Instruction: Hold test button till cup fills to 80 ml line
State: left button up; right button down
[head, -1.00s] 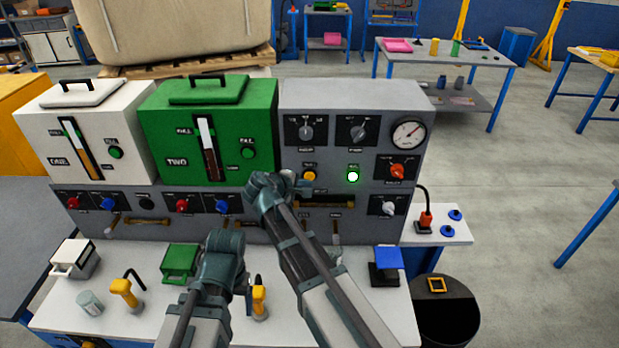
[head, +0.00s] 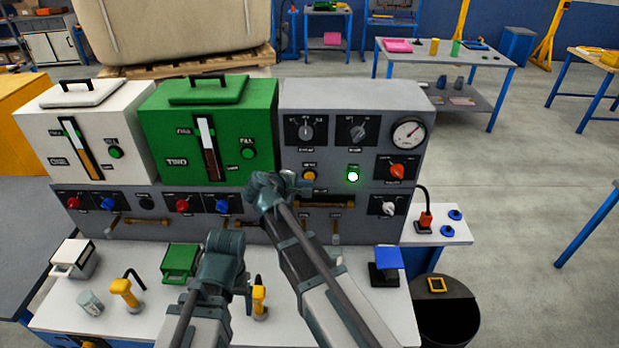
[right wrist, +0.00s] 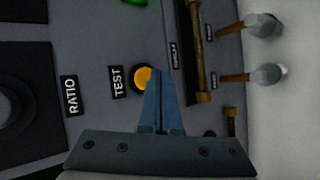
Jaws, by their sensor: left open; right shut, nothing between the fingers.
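The orange TEST button (head: 309,176) is on the grey panel (head: 330,110), and it also shows in the right wrist view (right wrist: 142,79). My right gripper (head: 300,185) is shut with nothing in it. Its fingertips (right wrist: 157,72) overlap the button's edge in the right wrist view; I cannot tell whether they press it. My left gripper (head: 246,288) is low over the bench, open, its fingers mostly hidden by its own wrist. A small grey translucent cup (head: 90,303) stands at the bench's front left. Its fill line and any liquid are too small to make out.
A lit green lamp (head: 353,176) is right of the button. White tank ONE (head: 60,150) and green tank TWO (head: 165,140) stand left of the panel.

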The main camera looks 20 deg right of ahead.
jog(key=shift+w, duration=0.1)
dwell(0.6)
jog(key=shift+w+d, duration=0.15)
jog(key=shift+w, duration=0.2)
jog(key=shift+w+d, duration=0.1)
jog(key=shift+w, duration=0.3)
dwell(6.5)
